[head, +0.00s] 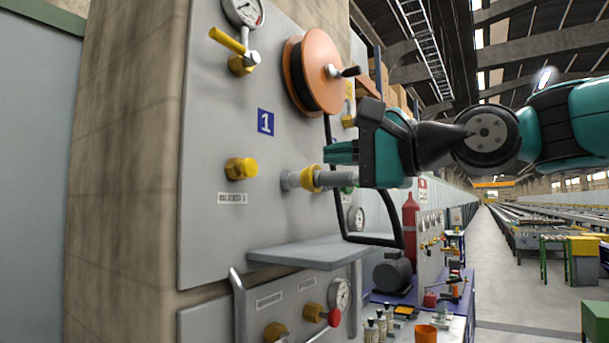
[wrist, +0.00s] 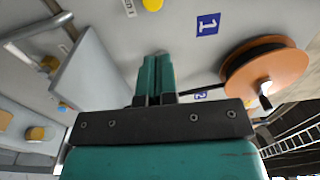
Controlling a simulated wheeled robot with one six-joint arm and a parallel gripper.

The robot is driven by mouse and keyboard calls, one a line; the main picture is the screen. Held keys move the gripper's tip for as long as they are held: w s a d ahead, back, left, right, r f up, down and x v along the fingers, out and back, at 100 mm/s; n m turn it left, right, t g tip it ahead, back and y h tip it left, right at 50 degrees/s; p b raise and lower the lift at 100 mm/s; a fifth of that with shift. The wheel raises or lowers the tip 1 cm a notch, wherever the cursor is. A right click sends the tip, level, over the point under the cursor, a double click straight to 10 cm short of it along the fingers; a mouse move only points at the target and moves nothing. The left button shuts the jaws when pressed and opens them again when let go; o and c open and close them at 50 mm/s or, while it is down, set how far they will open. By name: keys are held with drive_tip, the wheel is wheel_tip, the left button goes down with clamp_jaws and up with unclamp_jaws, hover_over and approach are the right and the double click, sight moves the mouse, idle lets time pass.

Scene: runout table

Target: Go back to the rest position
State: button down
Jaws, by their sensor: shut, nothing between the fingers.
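My gripper (head: 328,152) is in the head view, right of centre, held in the air in front of the grey wall panel (head: 215,130). Its teal fingers point left toward the panel. In the wrist view my gripper (wrist: 156,62) shows its two fingers side by side, shut and empty. A grey pipe stub with a yellow collar (head: 311,178) shows just below the fingers in the head view; I cannot tell whether they touch. The rest position itself is not marked in either view.
An orange hose reel (head: 322,70) with a crank stands out above my gripper; the reel (wrist: 268,82) is to the right in the wrist view. A grey shelf (head: 310,252) juts out below. A red extinguisher (head: 410,225) stands beyond. The aisle floor (head: 500,250) at right looks clear.

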drive_tip(key=s+f+n+g+h, duration=0.3)
drive_tip(key=s+f+n, duration=0.1)
drive_tip(key=f, duration=0.8)
drive_tip(key=s+f+n+g+h, duration=0.3)
drive_tip(key=s+f+n, duration=0.15)
drive_tip(key=f, duration=0.75)
drive_tip(key=s+d+f+n+g+h, duration=0.2)
drive_tip(key=s+f+n, duration=0.1)
drive_tip(key=s+f, duration=0.3)
drive_tip(key=s+d+f+n+g+h+b, duration=0.1)
drive_tip(key=s+d+f+n+g+h, duration=0.1)
drive_tip(key=s+f, duration=0.5)
drive_tip(key=shift+s+d+f+n+g, duration=0.2)
drive_tip(key=shift+d+n+g, duration=0.4)
drive_tip(key=shift+d, duration=0.2)
drive_tip(key=shift+w, duration=0.1)
